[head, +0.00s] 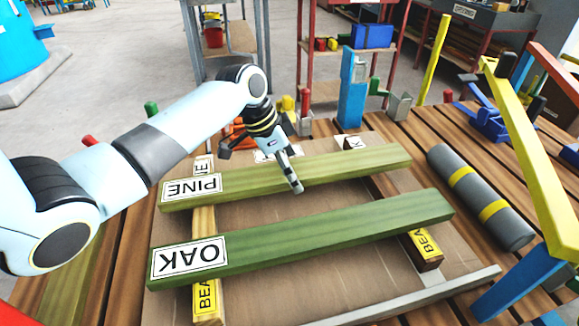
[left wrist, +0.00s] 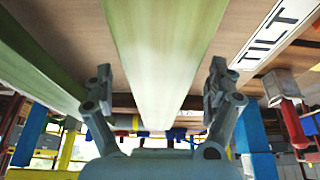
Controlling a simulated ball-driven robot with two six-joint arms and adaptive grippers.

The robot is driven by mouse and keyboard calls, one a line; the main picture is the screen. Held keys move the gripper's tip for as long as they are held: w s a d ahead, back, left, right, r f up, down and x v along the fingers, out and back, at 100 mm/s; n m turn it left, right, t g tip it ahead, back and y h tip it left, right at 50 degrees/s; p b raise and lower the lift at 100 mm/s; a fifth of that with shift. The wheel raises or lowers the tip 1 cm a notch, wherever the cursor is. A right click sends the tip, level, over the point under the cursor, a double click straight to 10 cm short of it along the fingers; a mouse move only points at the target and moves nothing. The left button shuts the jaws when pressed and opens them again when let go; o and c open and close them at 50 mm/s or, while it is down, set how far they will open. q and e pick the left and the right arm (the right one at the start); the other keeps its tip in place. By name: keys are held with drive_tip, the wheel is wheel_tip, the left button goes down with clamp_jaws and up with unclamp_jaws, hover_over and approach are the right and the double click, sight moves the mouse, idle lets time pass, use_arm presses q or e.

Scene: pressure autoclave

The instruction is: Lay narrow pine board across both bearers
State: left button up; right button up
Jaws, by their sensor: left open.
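The narrow pine board (head: 345,168), pale green-yellow with a PINE label, lies across the left bearer (head: 204,222) and the right bearer (head: 380,186). The green oak board (head: 320,235), labelled OAK, lies nearer me, also across both bearers, roughly parallel to the pine and apart from it. My left gripper (head: 268,166) is over the pine board, left of its middle. In the left wrist view, the open fingers (left wrist: 161,78) stand on either side of the pine board (left wrist: 160,45), with gaps visible. The oak board (left wrist: 38,62) shows at the left there. My right gripper is not in view.
A TILT label (left wrist: 268,38) lies beyond the pine board. A grey cylinder with yellow bands (head: 478,190) lies to the right, beside a yellow and blue frame (head: 530,150). A grey metal bar (head: 430,295) lies at the front. Brown sheet shows between the boards.

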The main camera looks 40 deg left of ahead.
use_arm(q)
drive_tip(key=p+v, duration=0.2)
drive_tip(key=v, duration=1)
drive_tip(key=shift+s, duration=0.1)
